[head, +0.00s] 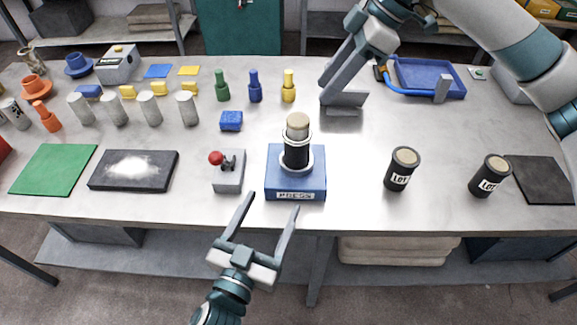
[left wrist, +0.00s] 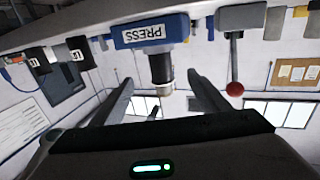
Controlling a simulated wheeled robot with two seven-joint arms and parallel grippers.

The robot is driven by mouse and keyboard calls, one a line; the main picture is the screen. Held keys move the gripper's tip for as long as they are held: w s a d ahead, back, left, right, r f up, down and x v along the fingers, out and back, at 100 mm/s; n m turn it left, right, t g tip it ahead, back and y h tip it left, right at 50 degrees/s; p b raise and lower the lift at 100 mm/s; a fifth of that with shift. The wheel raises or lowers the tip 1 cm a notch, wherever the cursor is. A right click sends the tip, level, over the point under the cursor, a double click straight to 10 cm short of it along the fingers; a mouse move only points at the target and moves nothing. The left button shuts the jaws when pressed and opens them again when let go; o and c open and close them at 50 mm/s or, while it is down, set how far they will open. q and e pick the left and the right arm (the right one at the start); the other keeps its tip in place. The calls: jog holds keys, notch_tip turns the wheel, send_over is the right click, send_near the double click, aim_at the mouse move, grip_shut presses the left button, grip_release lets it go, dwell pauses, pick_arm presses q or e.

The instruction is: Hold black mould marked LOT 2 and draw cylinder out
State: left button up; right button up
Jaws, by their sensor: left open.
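A black mould (head: 296,153) stands upright in the blue PRESS block (head: 295,183), with a pale ring at its top and a beige cylinder (head: 298,124) sticking up from it; no lot label shows on it. Two more black moulds, one (head: 398,175) nearer and one (head: 488,181) further right, have LOT labels whose numbers I cannot read. My left gripper (head: 272,202) is open and empty in front of the press. In the left wrist view the pressed mould (left wrist: 161,68) appears between and beyond its fingers. My right gripper (head: 343,92) is behind the press, apart from the moulds; its opening is unclear.
A grey box with a red-knobbed lever (head: 229,178) stands just left of the press. A blue block (head: 231,121) and coloured bottles stand behind. A blue tray (head: 428,75) lies back right, a black mat (head: 541,180) far right. The table between press and right moulds is clear.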

aim_at(292, 162)
pick_arm(q)
jog(key=x, duration=1.6)
jog(key=shift+w+d, duration=0.1)
jog(key=shift+w, duration=0.15)
jog(key=shift+c, duration=0.4)
jog(key=c, duration=1)
jog(key=shift+f, duration=0.1)
jog(key=shift+c, duration=0.3)
pick_arm(e)
jog(key=o, duration=0.7)
jog(key=shift+o, duration=0.3)
jog(key=shift+a, duration=0.45)
jog(key=a+m+h, duration=0.1)
jog(key=h, duration=0.1)
jog(key=a+r+m+h, duration=0.1)
jog(key=a+m+h, duration=0.1)
jog(key=a+r+m+h, duration=0.1)
jog(key=a+m, duration=0.1)
jog(key=shift+a+h, duration=0.1)
jog(key=shift+h, duration=0.3)
